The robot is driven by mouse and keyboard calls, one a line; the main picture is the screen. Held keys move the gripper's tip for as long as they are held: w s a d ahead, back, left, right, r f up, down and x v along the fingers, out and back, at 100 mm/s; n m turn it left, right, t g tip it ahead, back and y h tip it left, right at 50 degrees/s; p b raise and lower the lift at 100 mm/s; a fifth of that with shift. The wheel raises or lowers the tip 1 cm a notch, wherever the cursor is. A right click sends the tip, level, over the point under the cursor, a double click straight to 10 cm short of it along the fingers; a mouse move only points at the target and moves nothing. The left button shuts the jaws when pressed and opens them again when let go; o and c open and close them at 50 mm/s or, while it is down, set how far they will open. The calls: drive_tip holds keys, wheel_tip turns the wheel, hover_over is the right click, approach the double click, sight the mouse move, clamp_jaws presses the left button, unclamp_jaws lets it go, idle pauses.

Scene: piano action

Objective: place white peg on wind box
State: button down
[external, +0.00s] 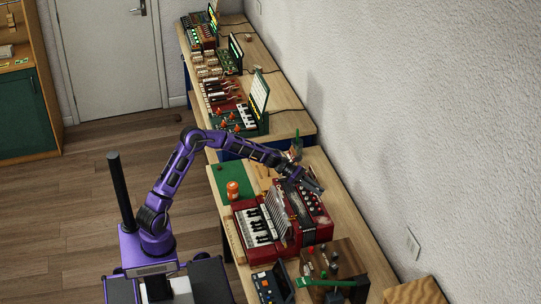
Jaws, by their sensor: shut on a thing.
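My gripper (314,184) is at the end of my purple arm, above the far right part of a red accordion (258,252). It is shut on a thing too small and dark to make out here. I cannot pick out a white peg in this view. A brown wooden box (346,257) with several small coloured knobs or pegs on top stands at the near right of the accordion. I cannot tell for sure whether it is the wind box.
An orange jar (233,190) stands on a green mat (218,177) left of the accordion. A dark device (268,288) and a green-handled tool (325,282) lie at the near end. The white wall (400,130) runs close along the right.

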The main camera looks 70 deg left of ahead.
drive_tip(key=s+d+m+g+h, duration=0.2)
drive_tip(key=s+d, duration=0.1)
drive_tip(key=d, duration=1.2)
drive_tip(key=m+g+h+p, duration=0.1)
drive_tip(key=m+g+p, duration=0.1)
drive_tip(key=m+g, duration=0.1)
hover_over(320, 272)
wheel_tip(320, 272, down, 4)
wheel_tip(320, 272, down, 11)
drive_tip(key=shift+r+b, duration=0.1)
drive_tip(key=shift+b, duration=0.8)
drive_tip(key=shift+f, duration=0.2)
drive_tip(key=c, duration=0.8)
unclamp_jaws()
drive_tip(key=shift+d, duration=0.1)
drive_tip(key=shift+c, duration=0.2)
drive_tip(key=shift+r, duration=0.1)
